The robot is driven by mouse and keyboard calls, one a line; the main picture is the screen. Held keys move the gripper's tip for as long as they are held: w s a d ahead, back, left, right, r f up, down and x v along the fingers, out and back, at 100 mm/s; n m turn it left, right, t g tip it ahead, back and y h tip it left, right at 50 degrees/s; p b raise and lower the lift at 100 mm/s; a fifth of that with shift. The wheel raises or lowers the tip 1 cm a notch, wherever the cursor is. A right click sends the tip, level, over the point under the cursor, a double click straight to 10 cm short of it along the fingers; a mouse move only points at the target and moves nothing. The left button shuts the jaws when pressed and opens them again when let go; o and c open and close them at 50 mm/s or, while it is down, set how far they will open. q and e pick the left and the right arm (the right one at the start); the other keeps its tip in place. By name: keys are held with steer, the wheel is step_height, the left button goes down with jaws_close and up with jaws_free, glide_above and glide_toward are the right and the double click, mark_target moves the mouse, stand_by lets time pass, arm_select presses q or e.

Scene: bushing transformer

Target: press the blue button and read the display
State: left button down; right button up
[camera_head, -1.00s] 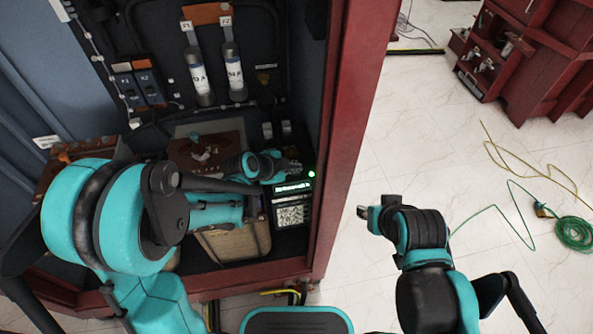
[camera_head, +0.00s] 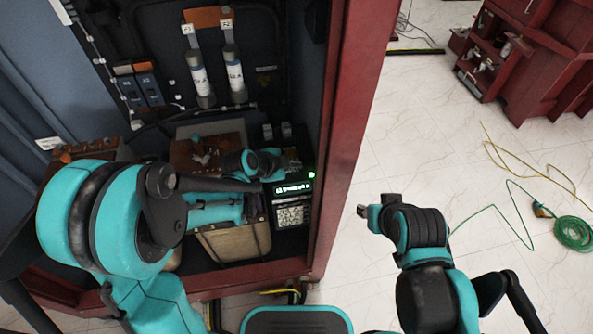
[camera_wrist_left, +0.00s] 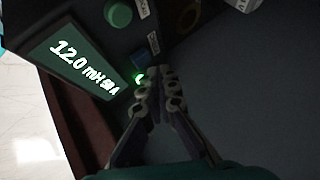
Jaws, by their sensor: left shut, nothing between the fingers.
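The dark meter box (camera_head: 291,214) stands inside the cabinet, with its lit display (camera_head: 293,188) on top. In the left wrist view the display (camera_wrist_left: 85,67) shows green-white slanted text, which looks like "12.0 mH" and then small characters I cannot read surely. A blue button (camera_wrist_left: 140,61) sits beside a lit green lamp (camera_wrist_left: 139,78). My left gripper (camera_head: 294,164) is over the meter, shut and empty. In the wrist view its fingertips (camera_wrist_left: 158,74) are close by the blue button; I cannot tell whether they touch it. My right gripper (camera_head: 363,211) hangs over the floor, its jaws unclear.
A green round knob (camera_wrist_left: 118,13) is near the blue button. The red cabinet post (camera_head: 345,130) stands right of the meter. Two labelled cylinders (camera_head: 234,75) hang at the back. A tan box (camera_head: 232,243) is left of the meter. A green cable coil (camera_head: 573,233) lies on the floor.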

mark_target(294, 174)
arm_select(q)
step_height(294, 174, up, 5)
steer(key=p, duration=0.4)
stand_by(0.3)
stand_by(0.4)
steer(key=shift+s+a+r, duration=0.15)
steer(key=shift+r, duration=0.05)
steer(key=s+a+r+n+y, duration=0.3)
steer(key=s+a+r+n, duration=0.1)
steer(key=s+a+n, duration=0.4)
steer(key=s+a+r+n+y, duration=0.3)
steer(key=s+a+r+n, duration=0.1)
steer(key=s+a+n, duration=0.5)
steer(key=s, duration=0.2)
steer(key=shift+s+n, duration=0.3)
steer(key=shift+s, duration=0.1)
stand_by(1.0)
